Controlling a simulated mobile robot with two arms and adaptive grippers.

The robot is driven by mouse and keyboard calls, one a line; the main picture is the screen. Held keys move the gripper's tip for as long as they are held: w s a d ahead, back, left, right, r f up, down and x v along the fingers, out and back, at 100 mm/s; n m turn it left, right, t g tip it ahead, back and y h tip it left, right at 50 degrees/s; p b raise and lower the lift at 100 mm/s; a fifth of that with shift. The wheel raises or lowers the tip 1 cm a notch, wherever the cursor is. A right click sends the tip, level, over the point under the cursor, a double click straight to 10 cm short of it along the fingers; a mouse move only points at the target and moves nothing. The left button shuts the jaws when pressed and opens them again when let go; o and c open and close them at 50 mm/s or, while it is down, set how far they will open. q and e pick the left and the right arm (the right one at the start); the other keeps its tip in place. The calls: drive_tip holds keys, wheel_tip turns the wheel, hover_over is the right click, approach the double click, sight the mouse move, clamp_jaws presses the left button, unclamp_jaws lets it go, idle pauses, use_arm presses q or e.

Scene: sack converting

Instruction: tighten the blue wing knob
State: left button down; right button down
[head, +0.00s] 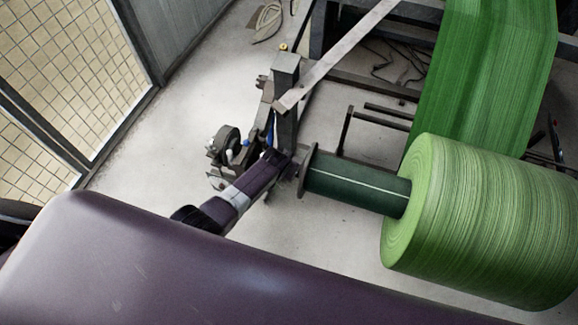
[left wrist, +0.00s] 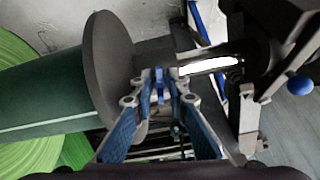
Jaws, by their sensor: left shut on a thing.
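The blue wing knob (left wrist: 160,86) shows in the left wrist view between my fingertips, beside the dark round flange of the roll's shaft. My left gripper (left wrist: 160,76) is shut on it, with a finger on each side. In the head view my left arm reaches in from the lower left, and my left gripper (head: 275,160) is at the foot of the grey post by the shaft end. The knob itself cannot be made out there. My right gripper is in neither view.
A green roll (head: 495,220) sits on a dark green shaft (head: 355,183) with an end flange (head: 308,170). A grey upright post (head: 286,95) stands behind my gripper. A ball-ended blue knob (left wrist: 299,85) is at the right in the wrist view.

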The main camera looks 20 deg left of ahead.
use_arm(q)
drive_tip(key=m, duration=0.4)
drive_tip(key=shift+y, duration=0.3)
drive_tip(key=m, duration=0.4)
drive_tip(key=shift+a+p, duration=0.1)
drive_tip(key=shift+p, duration=0.3)
drive_tip(key=m+t, duration=0.1)
drive_tip(key=m, duration=0.7)
drive_tip(key=shift+y+p, duration=0.3)
drive_tip(key=shift+p, duration=0.1)
drive_tip(key=m, duration=0.3)
drive_tip(key=shift+m+t, duration=0.3)
drive_tip(key=shift+m, duration=0.1)
drive_tip(key=m+p, duration=0.1)
drive_tip(key=m, duration=0.3)
drive_tip(key=shift+w+r+m, duration=0.1)
drive_tip(key=shift+m, duration=0.2)
drive_tip(key=m+h+p, duration=0.1)
drive_tip(key=m, duration=0.4)
drive_tip(key=shift+t, duration=0.4)
drive_tip(key=shift+m, duration=1.7)
